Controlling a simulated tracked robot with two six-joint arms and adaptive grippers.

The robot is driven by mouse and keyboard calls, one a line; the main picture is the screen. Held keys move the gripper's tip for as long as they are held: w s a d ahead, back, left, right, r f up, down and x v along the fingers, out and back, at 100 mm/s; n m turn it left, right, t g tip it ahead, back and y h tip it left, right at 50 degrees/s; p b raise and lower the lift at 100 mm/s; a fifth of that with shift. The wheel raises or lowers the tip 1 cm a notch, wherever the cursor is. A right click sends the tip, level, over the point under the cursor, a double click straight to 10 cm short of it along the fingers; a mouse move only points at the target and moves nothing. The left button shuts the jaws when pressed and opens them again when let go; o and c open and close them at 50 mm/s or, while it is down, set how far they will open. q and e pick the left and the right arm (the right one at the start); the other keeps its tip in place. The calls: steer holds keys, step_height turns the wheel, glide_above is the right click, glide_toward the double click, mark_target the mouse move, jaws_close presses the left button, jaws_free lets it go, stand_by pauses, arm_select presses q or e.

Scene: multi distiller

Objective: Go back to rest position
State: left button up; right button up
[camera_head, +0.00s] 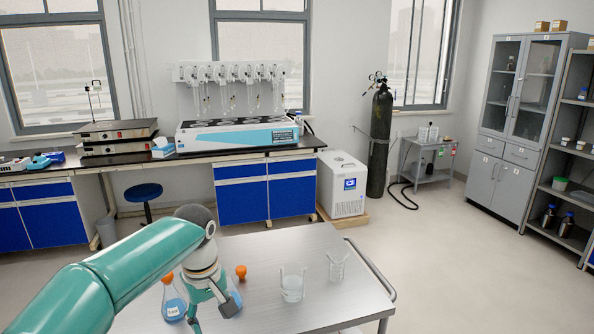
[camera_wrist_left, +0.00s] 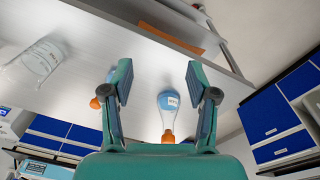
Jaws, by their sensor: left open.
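My left gripper (camera_head: 212,312) is over the left part of the steel table (camera_head: 285,242). It is open and holds nothing, as the left wrist view (camera_wrist_left: 160,78) also shows. A flask of blue liquid with an orange stopper (camera_head: 173,303) stands left of the gripper. A second orange-stoppered flask (camera_head: 237,291) stands to its right, partly hidden by the gripper. In the wrist view one flask (camera_wrist_left: 168,103) shows between the fingers, apart from both; another is mostly hidden behind the left finger. My right gripper is in no view.
A glass beaker (camera_head: 292,287) and a smaller one (camera_head: 337,268) stand on the table, right of the flasks. The table's right end has a rail (camera_head: 372,268). A blue stool (camera_head: 143,191) and the lab bench (camera_head: 242,199) are behind. The floor to the right is clear.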

arm_select(q)
steer(key=s+a+f+g, duration=0.15)
steer(key=s+f, duration=0.25)
steer(key=f, duration=0.4)
steer(key=s+a+f+g+h, duration=0.1)
steer(key=s+f+g, duration=0.1)
steer(key=s+f, duration=0.35)
steer(key=s+a+f+g, duration=0.1)
steer(key=s+f+g, duration=0.1)
steer(key=f, duration=0.8)
steer(key=s+d+f+m+t+h, duration=0.1)
steer(key=s+d+f+m+t, duration=0.1)
steer(key=s+d+f, duration=0.2)
steer(key=s+d+f+m+t+h, duration=0.2)
steer(key=s+d+f+m+t, duration=0.1)
steer(key=s+f, duration=0.5)
steer(key=s+d, duration=0.1)
steer(key=s, duration=0.2)
steer(key=shift+s+f+m, duration=0.2)
steer(key=shift+m, duration=0.1)
